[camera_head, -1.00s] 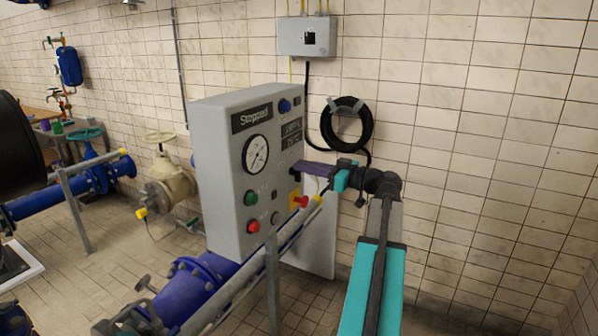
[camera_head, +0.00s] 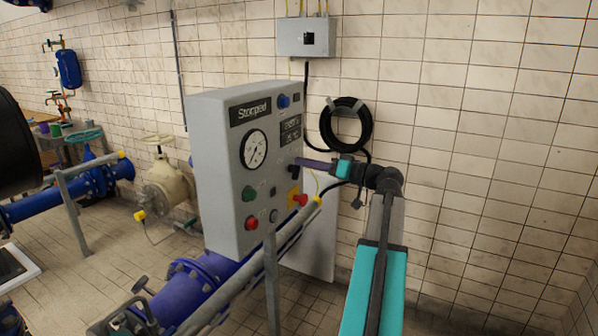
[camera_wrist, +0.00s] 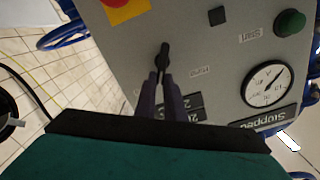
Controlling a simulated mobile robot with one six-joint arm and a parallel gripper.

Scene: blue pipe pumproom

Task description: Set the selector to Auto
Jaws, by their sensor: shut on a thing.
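The selector (camera_wrist: 163,54) is a small black lever knob on the grey control panel (camera_wrist: 215,65), standing nearly upright in the wrist view. My gripper (camera_wrist: 161,76) has two purple fingers shut on the knob's lower end. In the head view my gripper (camera_head: 303,162) reaches in from the right and meets the panel's front (camera_head: 262,205) at the dark selector (camera_head: 293,169), which it partly hides. Small labels beside the knob are too blurred to read surely. The panel display (camera_head: 250,111) reads "Stopped".
A red emergency button on yellow (camera_head: 300,199) sits just below the selector. A green button (camera_head: 249,193), red button (camera_head: 251,223) and gauge (camera_head: 254,149) are to the left. A coiled black hose (camera_head: 346,124) hangs on the wall behind.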

